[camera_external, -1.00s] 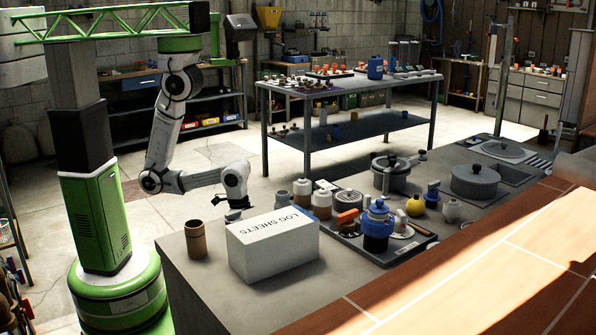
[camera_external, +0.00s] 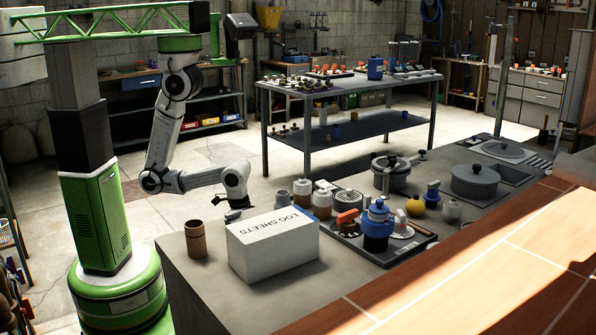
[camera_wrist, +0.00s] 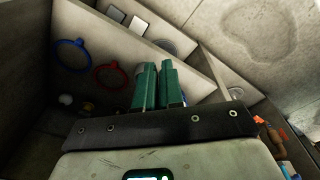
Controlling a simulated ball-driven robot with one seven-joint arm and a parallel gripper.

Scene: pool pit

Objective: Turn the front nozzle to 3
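I cannot make out which part is the front nozzle, and no number 3 is readable. A tray (camera_external: 350,244) on the grey counter holds a blue pump-like part (camera_external: 377,222), an orange-handled part (camera_external: 347,218) and other small fittings. My gripper (camera_external: 232,214) hangs at the counter's left end, behind the white LOG SHEETS box, left of and apart from the tray. In the wrist view its two green fingers (camera_wrist: 158,86) lie side by side with hardly a gap, and nothing shows between them.
The LOG SHEETS box (camera_external: 272,246) and a brown cup (camera_external: 195,239) stand near my gripper. Pots (camera_external: 475,183) stand farther right on the counter. The wrist view shows a blue ring (camera_wrist: 72,56), a red ring (camera_wrist: 111,76) and slanted pale panels.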

